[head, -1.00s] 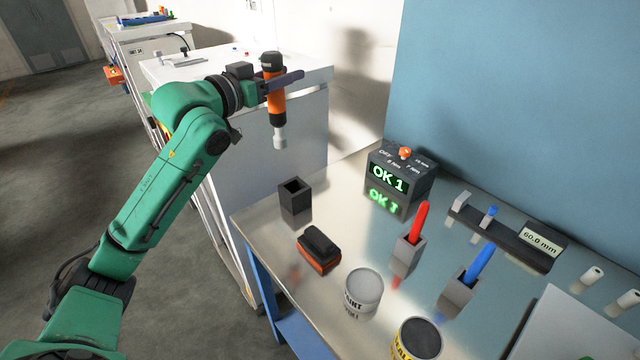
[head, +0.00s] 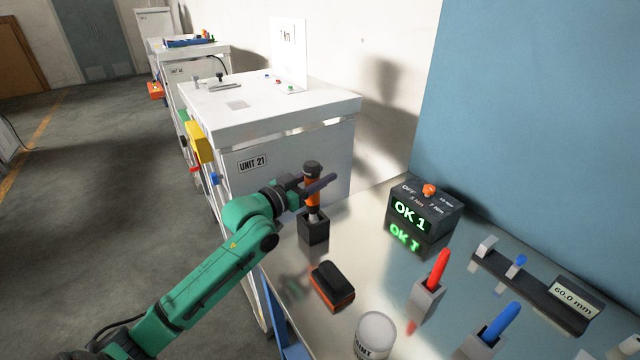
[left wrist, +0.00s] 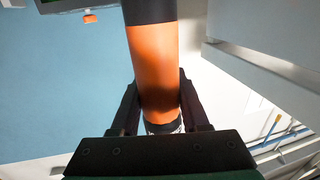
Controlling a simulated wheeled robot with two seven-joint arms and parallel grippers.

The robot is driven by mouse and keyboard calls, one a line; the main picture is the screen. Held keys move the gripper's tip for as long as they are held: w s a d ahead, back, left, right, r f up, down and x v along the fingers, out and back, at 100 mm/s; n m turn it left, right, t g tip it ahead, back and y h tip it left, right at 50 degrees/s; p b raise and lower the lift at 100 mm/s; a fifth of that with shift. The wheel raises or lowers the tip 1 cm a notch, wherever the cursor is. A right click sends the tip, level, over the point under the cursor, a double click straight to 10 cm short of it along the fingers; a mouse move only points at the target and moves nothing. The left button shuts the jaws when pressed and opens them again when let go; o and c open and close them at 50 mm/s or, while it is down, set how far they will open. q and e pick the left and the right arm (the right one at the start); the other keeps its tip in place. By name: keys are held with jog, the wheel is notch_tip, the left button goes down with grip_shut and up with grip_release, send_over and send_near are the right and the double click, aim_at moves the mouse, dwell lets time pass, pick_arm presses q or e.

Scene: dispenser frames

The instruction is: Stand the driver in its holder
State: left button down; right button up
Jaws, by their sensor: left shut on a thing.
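The orange and black driver (head: 313,191) stands upright in the head view, its lower tip at the mouth of the dark square holder (head: 313,229) on the bench. How deep the tip sits inside cannot be told. My left gripper (head: 316,188) is shut on the driver's orange body. In the left wrist view the orange body of the driver (left wrist: 153,60) runs between the two dark fingers of my left gripper (left wrist: 158,100). The holder does not show clearly there. My right gripper is in neither view.
A black and orange block (head: 332,287) lies in front of the holder. The display box (head: 425,215) reads "OK 1". Red (head: 437,268) and blue (head: 502,322) pens stand in grey holders to the right. A white cabinet (head: 270,150) stands behind.

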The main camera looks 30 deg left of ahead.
pick_arm(q)
jog(key=shift+w+f, duration=0.1)
jog(key=shift+f, duration=1.25)
jog(key=shift+c, duration=2)
grip_release()
jog(key=shift+f, duration=0.1)
jog(key=shift+d, duration=0.1)
jog(key=b+v, duration=0.2)
jog(key=v, duration=1)
